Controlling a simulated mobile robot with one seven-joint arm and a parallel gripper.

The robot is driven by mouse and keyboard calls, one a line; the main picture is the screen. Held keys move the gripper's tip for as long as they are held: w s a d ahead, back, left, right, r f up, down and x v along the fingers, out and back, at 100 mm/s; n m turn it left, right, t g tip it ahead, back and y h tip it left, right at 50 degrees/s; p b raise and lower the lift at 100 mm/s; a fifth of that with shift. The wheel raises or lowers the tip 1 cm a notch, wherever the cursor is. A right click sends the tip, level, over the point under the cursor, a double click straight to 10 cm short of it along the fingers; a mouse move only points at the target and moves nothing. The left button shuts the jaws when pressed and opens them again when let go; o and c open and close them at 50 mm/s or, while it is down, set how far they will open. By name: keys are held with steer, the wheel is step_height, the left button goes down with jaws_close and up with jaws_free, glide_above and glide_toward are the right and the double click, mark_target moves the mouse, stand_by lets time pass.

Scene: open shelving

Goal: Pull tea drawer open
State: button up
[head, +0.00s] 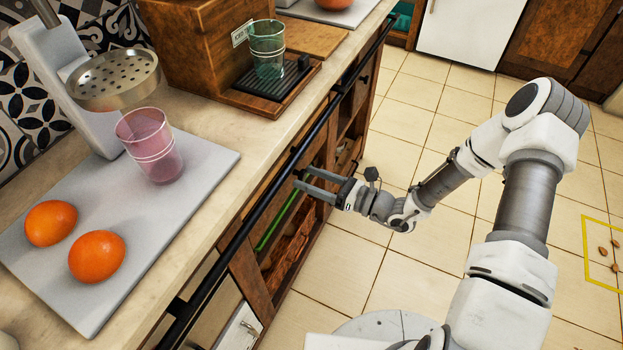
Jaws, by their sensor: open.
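My gripper (303,179) is in front of the counter's cabinet front, below the counter edge. Its two fingers are apart, point left toward the black rail, and hold nothing. I cannot tell whether the fingertips touch the rail or the cabinet. Wooden fronts and open bays show under the counter, including a wooden front (364,88) with a small dark handle farther along. No front carries a readable tea label, so I cannot tell which one is the tea drawer.
A black rail (236,243) runs along the counter edge. On the counter are a grey board (197,207) with a pink glass (150,145) and two oranges (97,256), and a wooden box (195,50) beside a green glass (268,45). The tiled floor (405,262) by the arm is mostly clear.

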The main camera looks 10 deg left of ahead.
jaws_close()
stand_by(1.4)
